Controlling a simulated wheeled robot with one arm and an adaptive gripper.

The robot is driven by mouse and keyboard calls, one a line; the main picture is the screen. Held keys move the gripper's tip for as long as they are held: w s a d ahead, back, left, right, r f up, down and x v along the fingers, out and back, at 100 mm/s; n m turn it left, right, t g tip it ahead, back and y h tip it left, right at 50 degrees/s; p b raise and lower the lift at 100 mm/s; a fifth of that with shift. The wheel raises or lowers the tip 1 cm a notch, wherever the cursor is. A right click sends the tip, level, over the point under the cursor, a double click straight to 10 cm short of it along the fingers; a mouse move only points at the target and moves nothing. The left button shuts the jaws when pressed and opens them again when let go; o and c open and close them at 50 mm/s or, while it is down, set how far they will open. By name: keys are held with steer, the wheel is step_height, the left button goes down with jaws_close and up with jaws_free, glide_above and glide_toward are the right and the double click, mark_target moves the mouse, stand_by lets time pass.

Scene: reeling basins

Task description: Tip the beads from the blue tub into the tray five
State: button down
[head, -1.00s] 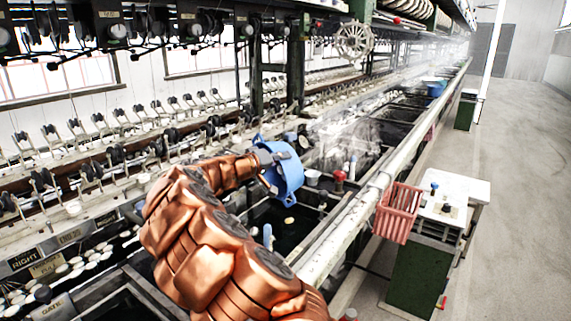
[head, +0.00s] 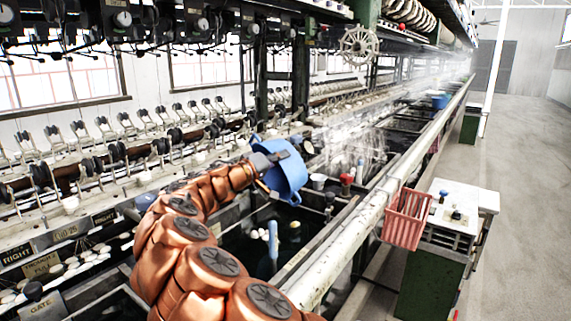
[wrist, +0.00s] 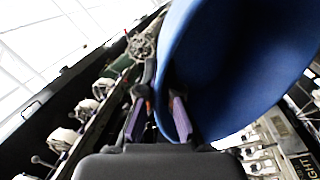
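The blue tub (head: 291,176) hangs tilted on its side above the dark basins. Its blue wall also fills the upper right of the wrist view (wrist: 235,70). My gripper (head: 268,160) is at the tub's upper left edge, with a finger on each side of its wall in the wrist view (wrist: 158,115), so it holds the tub. I cannot make out beads, and no readable number shows which basin is tray five.
A blue-topped upright post (head: 272,240) stands in the near basin. A grey cup (head: 318,181) and a red-topped fitting (head: 346,183) are right of the tub. A long pale rail (head: 375,205) carries a red basket (head: 407,215).

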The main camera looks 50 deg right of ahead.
steer(key=shift+a+r+h+b, duration=0.1)
steer(key=shift+a+h+b, duration=0.7)
steer(key=shift+b, duration=0.9)
steer(key=shift+a, duration=0.1)
steer(key=shift+r, duration=0.15)
